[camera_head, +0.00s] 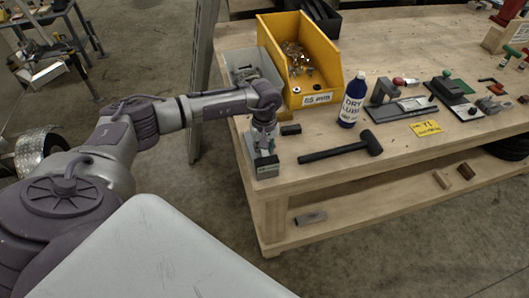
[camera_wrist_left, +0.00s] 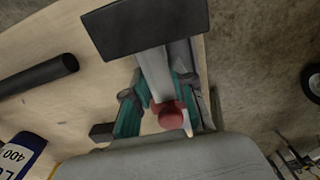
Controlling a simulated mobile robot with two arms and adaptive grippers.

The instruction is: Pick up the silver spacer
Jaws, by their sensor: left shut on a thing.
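A red round part (camera_wrist_left: 171,115) shows between the fingers. My right gripper is not in view.
A black-headed mallet (camera_head: 340,148), a small dark block (camera_head: 290,129), a dry lube bottle (camera_head: 353,100) and a yellow bin (camera_head: 318,60) stand near the gripper. A grey bin (camera_head: 236,62) is behind it.

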